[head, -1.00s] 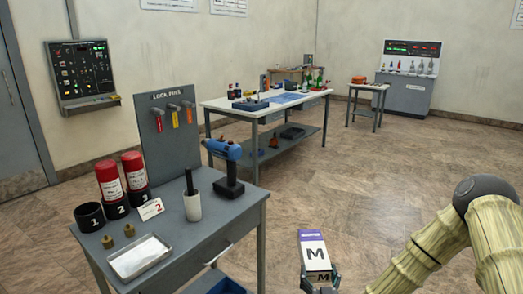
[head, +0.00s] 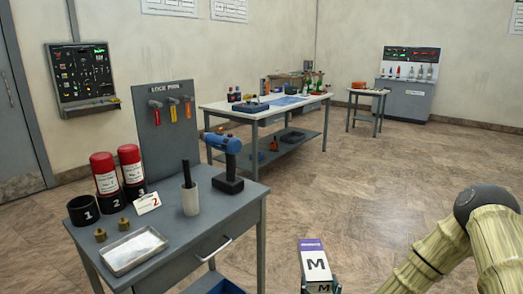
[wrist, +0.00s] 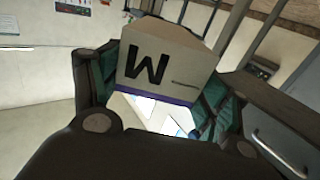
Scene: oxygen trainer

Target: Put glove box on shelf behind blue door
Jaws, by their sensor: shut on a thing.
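The glove box (head: 314,262) is a white carton with a purple band and a large black M. It is at the bottom of the head view, right of the near grey table. My gripper (head: 320,288) is shut on it from below and holds it in the air. In the wrist view the box (wrist: 168,70) sits between the two dark fingers with green pads, its M face towards the camera. White and blue shows at its open-looking lower side. No blue door and no shelf behind one can be made out in these views.
The near grey table (head: 190,232) carries red canisters, a black cup, a blue drill (head: 226,160), a white holder and a metal tray (head: 133,250). A long workbench (head: 265,110) and a console (head: 405,90) stand farther back. The floor in the middle right is clear.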

